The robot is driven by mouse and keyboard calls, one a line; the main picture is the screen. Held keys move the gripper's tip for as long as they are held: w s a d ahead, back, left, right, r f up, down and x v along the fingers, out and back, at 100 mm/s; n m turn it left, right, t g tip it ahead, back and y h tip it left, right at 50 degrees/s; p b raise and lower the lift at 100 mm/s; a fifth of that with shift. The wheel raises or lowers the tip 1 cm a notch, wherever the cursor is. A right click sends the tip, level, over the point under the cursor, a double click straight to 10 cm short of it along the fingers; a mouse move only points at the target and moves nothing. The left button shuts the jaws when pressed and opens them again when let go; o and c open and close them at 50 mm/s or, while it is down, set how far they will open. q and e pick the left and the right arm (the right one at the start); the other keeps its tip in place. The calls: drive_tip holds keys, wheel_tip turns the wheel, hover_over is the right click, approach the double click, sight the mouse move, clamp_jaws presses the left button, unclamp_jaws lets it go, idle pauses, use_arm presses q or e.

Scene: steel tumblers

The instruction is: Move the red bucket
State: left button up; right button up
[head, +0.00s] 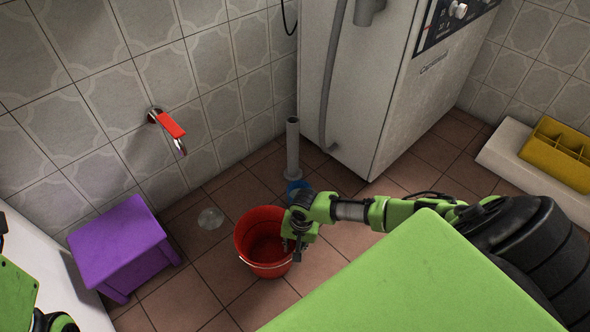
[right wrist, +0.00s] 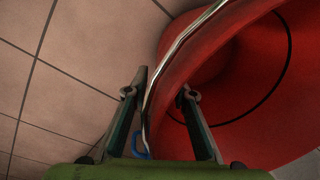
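The red bucket (head: 264,243) stands upright on the tiled floor, with a thin metal handle lying along its near side. In the right wrist view the bucket (right wrist: 225,85) fills the right side, its wall and metal handle running between my fingers. My right gripper (head: 296,243) is at the bucket's right rim. In the right wrist view my right gripper (right wrist: 158,92) straddles the wall, one finger inside and one outside, with gaps showing beside the wall. My left gripper's fingers do not show; only parts of my left arm show at the lower left.
A purple stool (head: 118,245) stands left of the bucket. A grey pipe (head: 292,148) with a blue base (head: 298,186) rises behind it. A white machine (head: 375,90) stands at the back. A yellow caddy (head: 558,152) sits on a white ledge at right. A floor drain (head: 210,218) lies between stool and bucket.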

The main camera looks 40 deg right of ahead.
drive_tip(key=shift+w+d+r, duration=0.1)
drive_tip(key=shift+w, duration=0.05)
drive_tip(key=shift+r, duration=0.55)
wheel_tip(320, 180, up, 11)
drive_tip(key=s, duration=0.1)
drive_tip(key=shift+d+f, duration=0.15)
drive_tip(key=shift+d, duration=0.3)
drive_tip(key=shift+s, duration=0.15)
